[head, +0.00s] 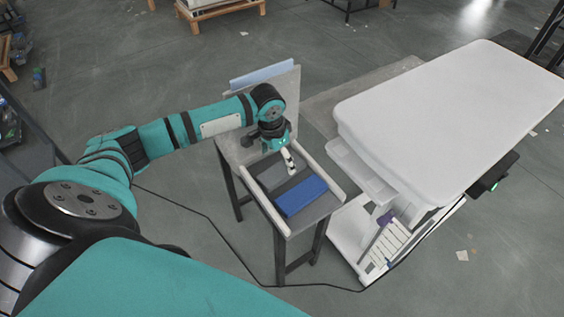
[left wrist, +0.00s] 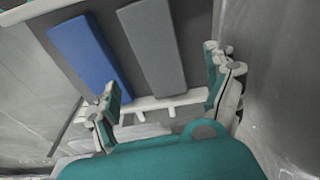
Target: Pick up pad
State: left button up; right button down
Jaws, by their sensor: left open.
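A blue pad (head: 300,196) lies flat on a small narrow table (head: 293,226) with raised light side rails. A grey pad (head: 270,178) lies beside it, farther to the left. My left gripper (head: 288,161) is above the table near the far end of the pads, open and empty. In the left wrist view the open fingers (left wrist: 163,80) point toward the table, with the grey pad (left wrist: 153,45) between and beyond them and the blue pad (left wrist: 87,60) off to the left. My right gripper is not in view.
A large white padded table (head: 450,110) stands close on the right, with white shelves (head: 360,170) under its edge. An upright grey panel (head: 288,92) with a light blue sheet (head: 262,74) stands behind the small table. Open floor lies to the left.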

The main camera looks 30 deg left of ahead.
aim_at(282, 169)
pick_arm(q)
jog(key=f, duration=0.4)
jog(key=w+f, duration=0.1)
jog(key=f, duration=0.1)
jog(key=shift+d+b, duration=0.15)
jog(key=shift+b, duration=0.15)
jog(key=shift+s, duration=0.1)
jog(key=shift+c, duration=0.2)
jog(key=c, duration=1.3)
jog(key=shift+r, duration=0.1)
